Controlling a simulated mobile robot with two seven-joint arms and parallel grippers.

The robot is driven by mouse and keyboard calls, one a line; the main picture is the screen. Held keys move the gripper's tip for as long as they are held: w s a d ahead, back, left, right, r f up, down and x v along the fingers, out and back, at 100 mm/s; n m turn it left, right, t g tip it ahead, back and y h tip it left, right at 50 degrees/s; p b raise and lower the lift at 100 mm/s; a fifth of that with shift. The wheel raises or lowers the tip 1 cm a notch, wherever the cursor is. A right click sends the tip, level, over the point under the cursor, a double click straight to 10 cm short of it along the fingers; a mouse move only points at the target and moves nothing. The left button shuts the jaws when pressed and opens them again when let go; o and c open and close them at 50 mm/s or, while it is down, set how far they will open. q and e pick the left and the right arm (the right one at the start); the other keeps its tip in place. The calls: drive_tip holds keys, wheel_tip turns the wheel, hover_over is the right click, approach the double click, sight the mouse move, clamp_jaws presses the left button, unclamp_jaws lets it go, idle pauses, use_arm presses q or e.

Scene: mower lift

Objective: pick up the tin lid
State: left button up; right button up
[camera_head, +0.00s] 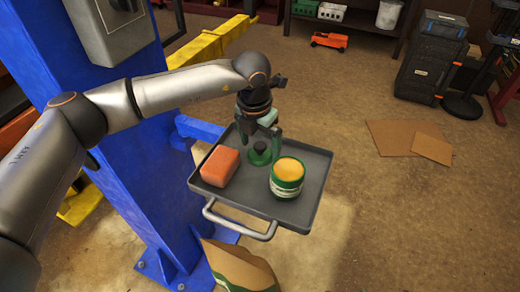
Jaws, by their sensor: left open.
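The tin lid (260,155) is a small green disc with a dark knob, lying on the grey tray (308,200) toward its back left. My left gripper (259,145) points down over the lid, its fingers apart around the knob. I cannot tell whether the fingers touch it. A green and white tin (287,178) with a yellow-orange top stands on the tray, to the right and front of the lid. My right gripper is out of view.
An orange-red block (220,166) lies on the tray left of the lid. A blue lift post (150,170) stands behind my left arm. A cardboard box (240,268) is below the tray. The floor to the right is mostly clear, with flat cardboard (400,138).

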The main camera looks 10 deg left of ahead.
use_arm(q)
drive_tip(key=shift+f, duration=0.2)
clamp_jaws()
idle(0.7)
